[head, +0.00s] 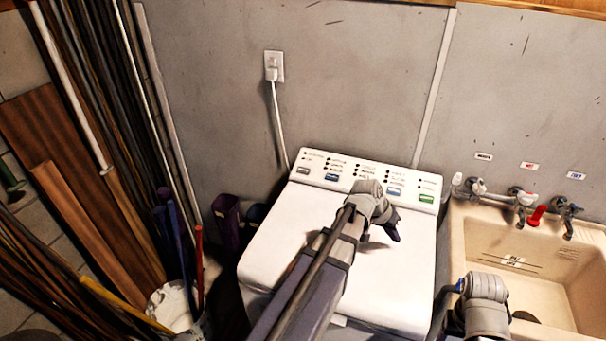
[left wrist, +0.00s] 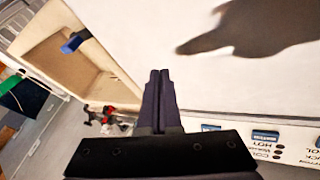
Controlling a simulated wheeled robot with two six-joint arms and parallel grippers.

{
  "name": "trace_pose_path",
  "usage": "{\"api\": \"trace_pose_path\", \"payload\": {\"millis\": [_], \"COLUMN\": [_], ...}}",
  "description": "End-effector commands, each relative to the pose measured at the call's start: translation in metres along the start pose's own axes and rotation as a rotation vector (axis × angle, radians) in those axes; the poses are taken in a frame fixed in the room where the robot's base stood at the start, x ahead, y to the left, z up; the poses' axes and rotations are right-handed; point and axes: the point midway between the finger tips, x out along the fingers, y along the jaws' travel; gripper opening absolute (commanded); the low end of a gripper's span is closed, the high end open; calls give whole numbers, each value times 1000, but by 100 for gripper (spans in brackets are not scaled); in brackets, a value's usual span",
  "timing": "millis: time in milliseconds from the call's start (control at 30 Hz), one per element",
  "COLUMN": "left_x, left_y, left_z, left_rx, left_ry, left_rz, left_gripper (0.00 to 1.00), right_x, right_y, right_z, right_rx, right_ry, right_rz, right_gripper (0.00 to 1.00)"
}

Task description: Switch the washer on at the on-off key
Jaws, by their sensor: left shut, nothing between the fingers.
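The white washer (head: 290,240) stands against the wall with its sloped control panel (head: 345,165) along the back. The panel has a grey key (head: 304,171) at the left, blue keys (head: 331,177) between, and a green key (head: 427,198) at the right end. Labels are too small to tell which is the on-off key. My left gripper (head: 393,232) is shut and empty above the lid, in front of the panel's right part and apart from the keys. My left wrist hides the middle of the panel. In the left wrist view the shut fingers (left wrist: 157,85) point past the lid.
A beige sink (head: 510,240) with taps (head: 525,200) adjoins the washer on the right. My right arm (head: 485,300) is in front of it; its gripper is out of view. A bucket (head: 190,310) and long poles crowd the left. The washer lid is clear.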

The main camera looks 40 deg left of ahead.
Motion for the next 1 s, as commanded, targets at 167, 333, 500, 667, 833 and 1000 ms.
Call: {"api": "trace_pose_path", "payload": {"millis": [167,333,500,667,833,1000], "left_x": [-30,-75,-123,-155,-173,-176], "left_y": [-103,-199,-281,-332,-357,-361], "left_z": [-69,-107,-122,-123,-121,-121], "left_rx": [-150,-267,-361,-416,-445,-450], "left_ry": [259,484,665,774,828,837], "left_rz": [34,25,-7,-36,-53,-56], "left_gripper": [0,0,0,0,0,0], "right_x": [11,17,22,24,25,25], "right_y": [-1,-2,-2,-2,-2,-2], "right_z": [-1,-1,-1,-1,-2,-2], "right_rx": [0,0,1,1,1,1], "right_ry": [0,0,0,0,0,0], "right_rz": [0,0,0,0,0,0], "right_gripper": [67,67,67,67,67,67]}}
